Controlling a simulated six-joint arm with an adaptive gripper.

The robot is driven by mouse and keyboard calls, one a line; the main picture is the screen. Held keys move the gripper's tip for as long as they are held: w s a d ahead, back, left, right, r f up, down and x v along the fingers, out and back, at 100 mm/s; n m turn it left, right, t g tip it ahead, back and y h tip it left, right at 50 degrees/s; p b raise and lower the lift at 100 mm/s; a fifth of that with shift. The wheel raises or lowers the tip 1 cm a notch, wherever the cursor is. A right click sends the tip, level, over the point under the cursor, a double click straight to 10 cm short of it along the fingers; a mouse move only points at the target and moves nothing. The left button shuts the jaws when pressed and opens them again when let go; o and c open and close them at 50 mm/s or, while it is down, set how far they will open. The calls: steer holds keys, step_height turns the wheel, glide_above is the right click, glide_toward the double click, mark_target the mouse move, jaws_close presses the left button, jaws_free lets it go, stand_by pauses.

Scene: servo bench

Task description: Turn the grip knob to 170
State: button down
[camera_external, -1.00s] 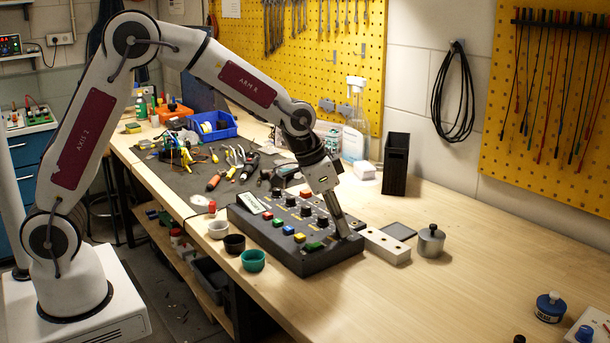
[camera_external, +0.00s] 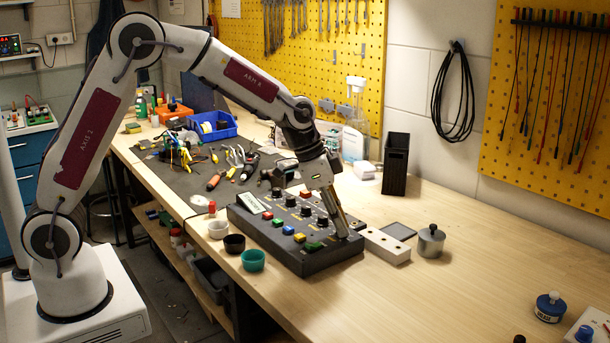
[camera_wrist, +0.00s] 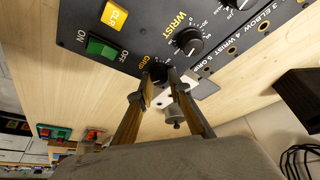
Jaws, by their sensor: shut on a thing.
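The dark control panel (camera_external: 290,258) lies on the bench, with several black knobs and coloured buttons. My gripper (camera_external: 343,234) reaches down to its near right corner. In the wrist view, the black grip knob (camera_wrist: 158,72) sits beside the yellow GRIP label (camera_wrist: 145,62). My gripper's two fingers (camera_wrist: 160,84) are shut on this knob, one on each side. The fingers hide much of the knob and its scale, so I cannot read its pointer.
The wrist knob (camera_wrist: 189,41) and a green ON/OFF switch (camera_wrist: 103,48) are close to the grip knob. A pale block with holes (camera_external: 384,245) stands right beside the panel, and a metal weight (camera_external: 431,241) is farther right.

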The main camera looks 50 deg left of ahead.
steer(key=c, duration=1.9)
jaws_free()
steer(key=shift+r, duration=0.15)
steer(key=shift+v, duration=5.9)
steer(key=shift+a, duration=0.15)
